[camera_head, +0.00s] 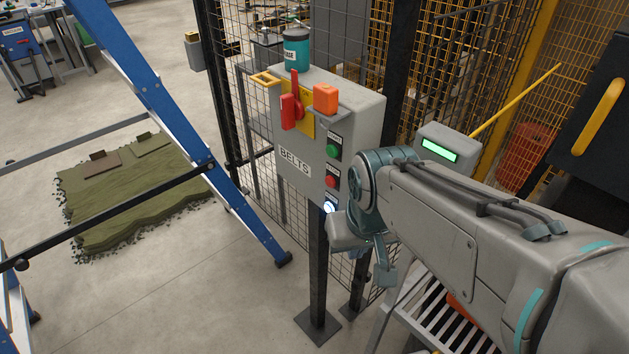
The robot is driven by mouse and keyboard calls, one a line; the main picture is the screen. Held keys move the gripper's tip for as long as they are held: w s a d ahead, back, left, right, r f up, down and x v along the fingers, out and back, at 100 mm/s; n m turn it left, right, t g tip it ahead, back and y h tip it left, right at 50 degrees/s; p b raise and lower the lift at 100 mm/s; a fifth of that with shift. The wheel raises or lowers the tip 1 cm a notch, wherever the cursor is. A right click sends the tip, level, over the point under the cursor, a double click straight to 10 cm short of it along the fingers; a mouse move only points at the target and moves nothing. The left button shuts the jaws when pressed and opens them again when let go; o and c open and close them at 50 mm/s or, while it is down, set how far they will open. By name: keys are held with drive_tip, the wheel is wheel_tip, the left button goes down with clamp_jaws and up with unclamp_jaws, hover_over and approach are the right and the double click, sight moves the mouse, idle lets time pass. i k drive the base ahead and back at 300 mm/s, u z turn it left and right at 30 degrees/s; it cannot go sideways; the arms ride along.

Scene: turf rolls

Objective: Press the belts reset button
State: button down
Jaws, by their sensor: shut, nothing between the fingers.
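The grey control box (350,110) labelled BELTS (294,161) stands on a dark post. A column of buttons runs down its front: a green button (333,151), a red button (331,182) and a lit bluish-white button (330,206) at the bottom. No lettering on the buttons is readable, so I cannot tell from a label which one is reset. My gripper (346,232) is at the end of my bent wrist, just below the lit button in the picture. It is shut and holds nothing. Its fingertips are hard to make out, and I cannot tell whether it touches the box.
The box carries a red handle (290,108) on a yellow plate, an orange block (325,98) and a teal can (296,50) on top. A blue ladder (165,120) stands left. Mesh fencing (245,120) is behind. Green turf (135,195) lies on the floor.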

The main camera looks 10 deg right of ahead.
sight(328, 206)
drive_tip(key=k, duration=0.5)
drive_tip(key=u, duration=2.2)
drive_tip(key=i, duration=1.6)
drive_tip(key=z, duration=2.55)
